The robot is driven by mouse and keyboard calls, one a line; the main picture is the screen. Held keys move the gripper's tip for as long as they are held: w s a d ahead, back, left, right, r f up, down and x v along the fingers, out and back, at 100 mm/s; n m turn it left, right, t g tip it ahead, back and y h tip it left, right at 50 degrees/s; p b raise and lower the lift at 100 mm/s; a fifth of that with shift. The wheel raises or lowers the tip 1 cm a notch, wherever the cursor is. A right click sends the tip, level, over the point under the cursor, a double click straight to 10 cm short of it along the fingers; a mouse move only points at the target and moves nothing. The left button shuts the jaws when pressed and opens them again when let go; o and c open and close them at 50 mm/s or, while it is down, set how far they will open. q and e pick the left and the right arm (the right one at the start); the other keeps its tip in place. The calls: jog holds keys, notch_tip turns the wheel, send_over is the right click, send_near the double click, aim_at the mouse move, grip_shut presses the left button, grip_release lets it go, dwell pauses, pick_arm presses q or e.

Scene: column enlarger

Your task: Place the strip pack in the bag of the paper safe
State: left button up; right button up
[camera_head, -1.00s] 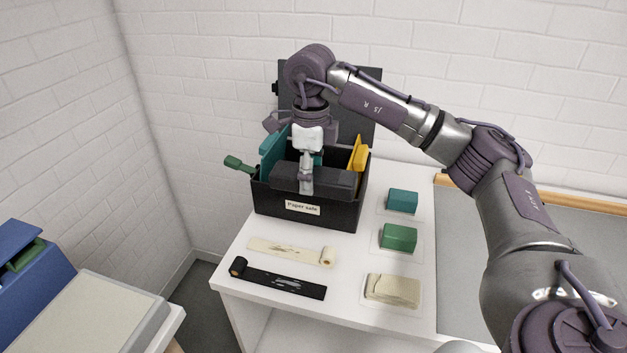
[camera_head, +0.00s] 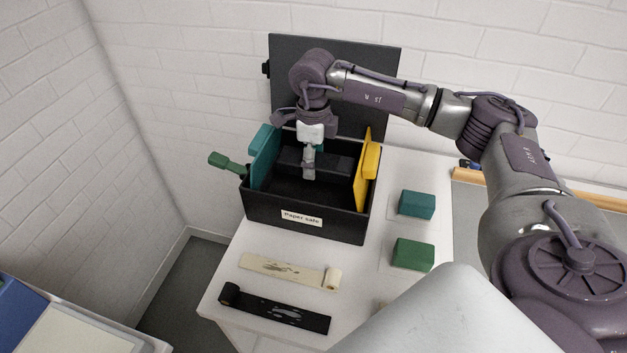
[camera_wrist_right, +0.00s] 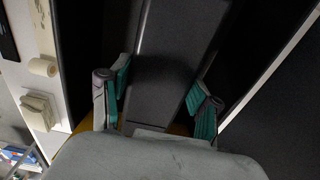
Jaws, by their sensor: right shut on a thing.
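The paper safe (camera_head: 262,222) is an open black box with a white label on its front, on the white table. My right gripper (camera_head: 308,174) reaches down into it, shut on a long dark grey block (camera_head: 333,164), apparently the strip pack. The block lies crosswise towards the back of the box; whether it touches the floor is hidden. In the right wrist view the block (camera_wrist_right: 165,75) runs between the teal finger pads of the gripper (camera_wrist_right: 160,98). I cannot make out a separate bag. My left gripper is out of view.
The raised dark lid (camera_head: 340,60) stands behind the box. A green handle (camera_head: 228,164) juts out left. Teal (camera_head: 416,204) and green (camera_head: 412,254) blocks and cream (camera_head: 285,270) and black (camera_head: 275,312) strips lie nearby.

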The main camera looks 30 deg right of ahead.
jog(key=p, duration=0.1)
send_over(313, 195)
notch_tip(313, 195, down, 5)
jog(key=shift+f, duration=0.1)
notch_tip(313, 195, down, 3)
jog(key=shift+f+p, duration=0.1)
jog(key=shift+p, duration=0.4)
jog(key=shift+f, duration=0.45)
jog(key=o, duration=1.4)
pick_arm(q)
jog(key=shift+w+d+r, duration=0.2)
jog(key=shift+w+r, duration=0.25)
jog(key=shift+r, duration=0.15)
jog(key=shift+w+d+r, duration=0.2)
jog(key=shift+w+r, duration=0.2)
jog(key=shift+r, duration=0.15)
pick_arm(e)
jog(key=shift+o, duration=0.2)
jog(key=shift+r, duration=0.1)
